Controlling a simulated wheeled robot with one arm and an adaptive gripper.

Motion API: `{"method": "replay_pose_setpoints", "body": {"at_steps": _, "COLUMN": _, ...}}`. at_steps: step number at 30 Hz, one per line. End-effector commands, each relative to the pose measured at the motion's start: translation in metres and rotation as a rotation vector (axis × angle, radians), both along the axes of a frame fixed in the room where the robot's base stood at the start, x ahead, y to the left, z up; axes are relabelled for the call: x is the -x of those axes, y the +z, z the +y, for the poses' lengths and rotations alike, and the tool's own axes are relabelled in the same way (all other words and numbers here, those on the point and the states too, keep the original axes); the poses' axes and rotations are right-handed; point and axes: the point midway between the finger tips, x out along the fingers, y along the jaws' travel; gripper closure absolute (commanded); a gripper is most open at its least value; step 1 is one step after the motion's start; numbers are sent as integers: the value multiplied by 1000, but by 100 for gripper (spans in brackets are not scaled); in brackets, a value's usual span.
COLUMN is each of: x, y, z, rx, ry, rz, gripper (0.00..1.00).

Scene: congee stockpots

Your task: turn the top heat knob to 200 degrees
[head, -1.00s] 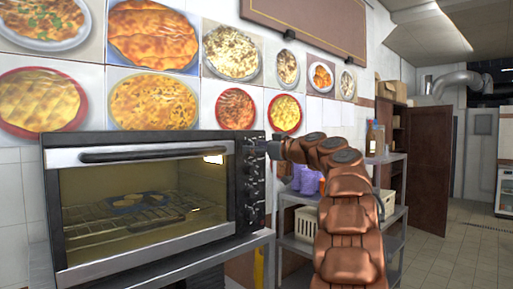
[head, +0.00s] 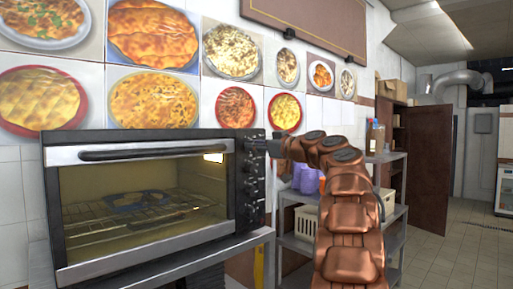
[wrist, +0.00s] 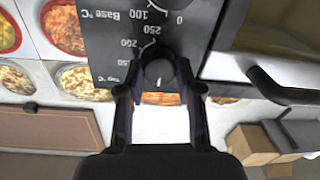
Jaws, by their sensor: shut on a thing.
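The oven (head: 140,205) stands at the left of the head view, with a dark control panel (head: 251,185) of several knobs on its right side. My gripper (head: 262,147) is at the upper part of this panel. In the wrist view the panel is upside down, and my gripper (wrist: 160,80) is shut on the top heat knob (wrist: 158,72), a round dark knob beside the "Top °C" label. One finger is on each side of it. Scale numbers 200 and 250 show near it. The exact setting of its pointer is hard to read.
The base heat knob (wrist: 160,15) is close to the held knob. The glass oven door (head: 145,200) is shut, with a handle (head: 155,152) along its top. A metal shelf (head: 300,244) with a basket stands to the right. The floor at the right is open.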

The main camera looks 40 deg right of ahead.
Motion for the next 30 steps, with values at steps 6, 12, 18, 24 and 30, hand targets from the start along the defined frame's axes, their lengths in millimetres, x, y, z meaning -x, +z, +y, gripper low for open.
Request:
{"method": "replay_pose_setpoints", "body": {"at_steps": 6, "x": -1, "y": -1, "z": 2, "rx": -47, "ry": 5, "rz": -4, "gripper": 100}}
{"method": "replay_pose_setpoints", "body": {"at_steps": 12, "x": -2, "y": -1, "z": 2, "rx": -105, "ry": 5, "rz": -5, "gripper": 99}}
{"method": "replay_pose_setpoints", "body": {"at_steps": 18, "x": -2, "y": -2, "z": 1, "rx": -168, "ry": 4, "rz": -5, "gripper": 99}}
{"method": "replay_pose_setpoints", "body": {"at_steps": 24, "x": -1, "y": -2, "z": 1, "rx": -229, "ry": 3, "rz": -5, "gripper": 99}}
{"method": "replay_pose_setpoints", "body": {"at_steps": 30, "x": -2, "y": -3, "z": 1, "rx": -294, "ry": 3, "rz": -4, "gripper": 99}}
